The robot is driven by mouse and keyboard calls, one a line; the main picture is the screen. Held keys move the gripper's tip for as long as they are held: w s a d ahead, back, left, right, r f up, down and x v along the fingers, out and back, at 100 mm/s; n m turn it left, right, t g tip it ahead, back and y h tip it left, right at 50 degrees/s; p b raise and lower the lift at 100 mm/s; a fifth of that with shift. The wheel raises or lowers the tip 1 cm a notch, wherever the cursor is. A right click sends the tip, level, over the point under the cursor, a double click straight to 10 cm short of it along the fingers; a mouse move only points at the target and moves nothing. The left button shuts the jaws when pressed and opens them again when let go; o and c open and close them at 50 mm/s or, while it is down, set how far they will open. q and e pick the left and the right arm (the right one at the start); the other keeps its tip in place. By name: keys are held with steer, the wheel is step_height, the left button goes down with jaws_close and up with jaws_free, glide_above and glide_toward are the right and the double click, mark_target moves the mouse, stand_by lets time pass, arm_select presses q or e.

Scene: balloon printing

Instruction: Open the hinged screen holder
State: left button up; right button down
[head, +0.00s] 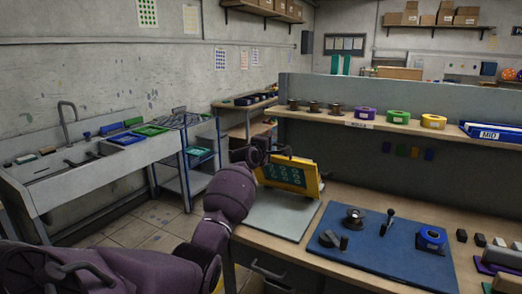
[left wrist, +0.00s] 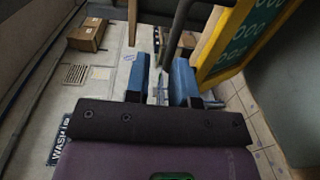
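The hinged screen holder (head: 285,170) has a yellow frame and a green mesh with pale oval marks. It stands raised, nearly upright and a little tilted, over the pale base board (head: 276,214) at the bench's left end. Its yellow frame (left wrist: 222,42) also shows at upper right in the left wrist view. My left gripper (head: 262,151) is at the screen's upper left edge. In the left wrist view its blue fingers (left wrist: 160,84) are apart, with floor showing between them. A dark bar (left wrist: 176,35) lies just beyond the fingertips; contact is unclear. My right gripper is out of view.
A blue mat (head: 385,252) with dark tools and a blue tape roll (head: 431,239) lies right of the board. A shelf with rolls (head: 365,113) and a blue bin (head: 490,132) runs behind. A sink (head: 85,165) stands left, across open floor.

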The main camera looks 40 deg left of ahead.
arm_select(q)
steer(key=v, duration=0.6)
steer(key=shift+s, duration=0.35)
steer(key=shift+f, duration=0.15)
